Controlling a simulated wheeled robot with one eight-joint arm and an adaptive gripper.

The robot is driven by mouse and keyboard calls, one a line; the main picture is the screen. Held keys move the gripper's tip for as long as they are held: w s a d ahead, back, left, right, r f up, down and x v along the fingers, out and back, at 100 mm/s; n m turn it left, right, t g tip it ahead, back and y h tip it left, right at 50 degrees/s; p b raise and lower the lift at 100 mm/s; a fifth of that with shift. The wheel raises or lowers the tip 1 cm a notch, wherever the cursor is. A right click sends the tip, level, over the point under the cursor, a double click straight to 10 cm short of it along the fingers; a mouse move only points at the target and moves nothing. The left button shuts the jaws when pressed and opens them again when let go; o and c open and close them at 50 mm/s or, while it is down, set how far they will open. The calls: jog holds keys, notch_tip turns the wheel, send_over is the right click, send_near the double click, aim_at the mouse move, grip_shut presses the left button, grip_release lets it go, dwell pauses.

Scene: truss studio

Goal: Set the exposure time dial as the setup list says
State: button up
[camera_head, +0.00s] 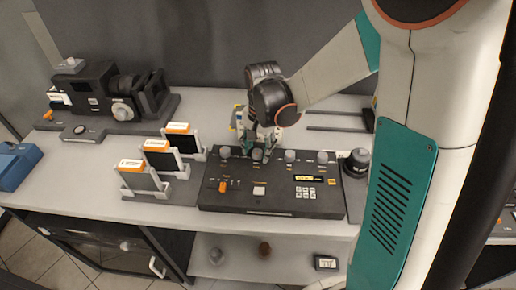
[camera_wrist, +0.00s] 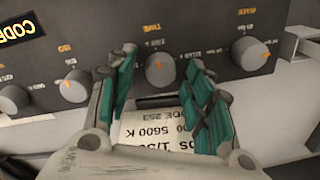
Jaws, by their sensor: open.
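A dark control panel (camera_head: 272,205) lies on the bench with a row of several grey dials along its far edge. My gripper (camera_head: 260,145) points down at the second dial from the left (camera_head: 257,155). In the wrist view my open gripper (camera_wrist: 165,85) has its green fingers on either side of this dial (camera_wrist: 160,72); I cannot tell whether they touch it. Its orange mark points up in that picture. The dial labels are too blurred to read surely. A pale printed card (camera_wrist: 158,128) shows between the fingers, partly hidden, with "5600 K" legible.
Neighbouring dials (camera_wrist: 74,87) and (camera_wrist: 250,53) stand close on both sides. The panel also has an orange lever (camera_head: 223,185), a lit display (camera_head: 305,178) and a keypad (camera_head: 306,193). Several framed plates (camera_head: 160,160) stand left; a black device (camera_head: 110,95) is behind them.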

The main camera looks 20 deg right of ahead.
jog(key=c, duration=1)
jog(key=shift+c, duration=0.2)
jog(key=shift+n, duration=0.3)
jog(key=n, duration=0.3)
jog(key=shift+n, duration=0.4)
jog(key=n, duration=0.3)
jog(key=shift+w+n, duration=0.1)
jog(key=shift+n, duration=0.2)
jog(key=n, duration=0.4)
jog(key=shift+a+g, duration=0.1)
jog(key=shift+g, duration=0.2)
jog(key=shift+n, duration=2.1)
